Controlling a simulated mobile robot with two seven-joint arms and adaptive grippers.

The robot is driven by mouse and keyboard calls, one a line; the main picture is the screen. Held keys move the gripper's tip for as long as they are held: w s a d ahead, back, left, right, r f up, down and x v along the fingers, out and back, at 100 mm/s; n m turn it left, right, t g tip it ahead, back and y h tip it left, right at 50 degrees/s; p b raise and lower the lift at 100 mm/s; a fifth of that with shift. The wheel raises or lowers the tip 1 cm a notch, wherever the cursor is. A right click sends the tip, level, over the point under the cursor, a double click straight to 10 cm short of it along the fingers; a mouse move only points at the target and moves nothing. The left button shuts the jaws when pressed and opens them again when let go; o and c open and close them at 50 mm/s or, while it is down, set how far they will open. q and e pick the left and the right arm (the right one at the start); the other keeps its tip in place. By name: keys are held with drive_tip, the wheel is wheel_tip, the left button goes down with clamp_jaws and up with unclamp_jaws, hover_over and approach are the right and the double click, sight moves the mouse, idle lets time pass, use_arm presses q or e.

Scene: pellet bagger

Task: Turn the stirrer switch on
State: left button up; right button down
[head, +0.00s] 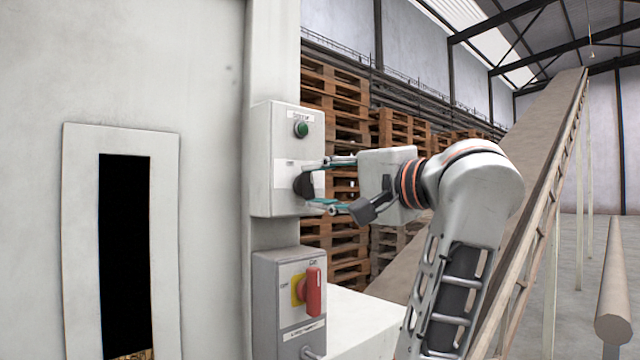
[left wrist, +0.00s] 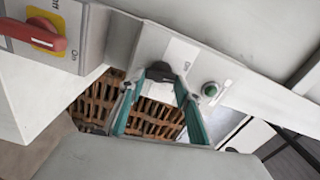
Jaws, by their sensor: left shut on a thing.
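A grey control box (head: 262,150) on the machine's side carries a green round button (head: 301,129) and, below it, a black rotary knob (head: 303,186). My left gripper (head: 312,187) comes from the right and is shut on the black knob, one finger above and one below it. In the left wrist view the two teal-edged fingers (left wrist: 160,82) reach to either side of the knob (left wrist: 159,71). The green button (left wrist: 210,89) is to the right there. The labels are too small to read as a stirrer switch. My right gripper is out of view.
A lower box (head: 265,300) holds a red rotary handle (head: 313,292) on a yellow plate, close under my left gripper. A dark slot (head: 125,240) is in the machine panel at left. Pallet stacks (head: 335,110) and a conveyor (head: 530,140) stand behind.

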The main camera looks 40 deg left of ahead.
use_arm(q)
drive_tip(key=shift+f+m+p, duration=0.15)
drive_tip(key=shift+m+p, duration=0.3)
drive_tip(key=shift+m, duration=3.45)
drive_tip(key=o, duration=1.1)
